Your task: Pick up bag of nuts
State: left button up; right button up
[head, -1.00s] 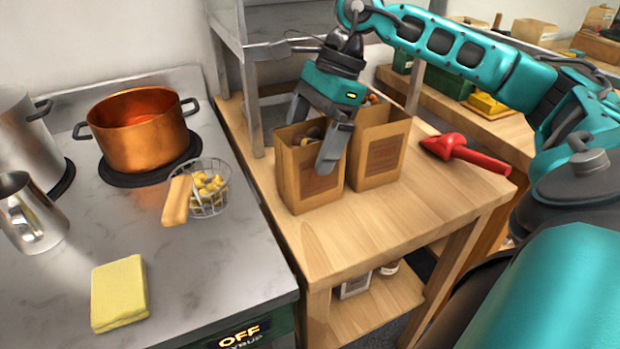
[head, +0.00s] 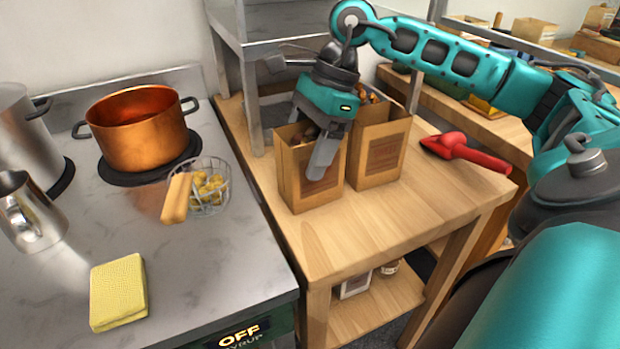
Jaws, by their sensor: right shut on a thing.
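Two open brown paper bags with nuts in them stand upright side by side on the wooden table. The left bag (head: 302,190) is nearer to the stove, and the right bag (head: 378,160) stands just beside it. My right gripper (head: 318,155) points down over the left bag and is shut on it. One finger lies against the bag's front face; the other finger is hidden. The bag's base appears to rest on the table. My left gripper is out of view.
A red scoop (head: 465,152) lies right of the bags on the wooden table (head: 400,222). A metal shelf post (head: 252,110) stands close behind the left bag. On the stove are a copper pot (head: 140,135), a wire basket (head: 215,190) and a yellow sponge (head: 118,290). The table front is clear.

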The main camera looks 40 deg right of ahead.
jog(key=c, duration=0.7)
jog(key=shift+r, duration=0.1)
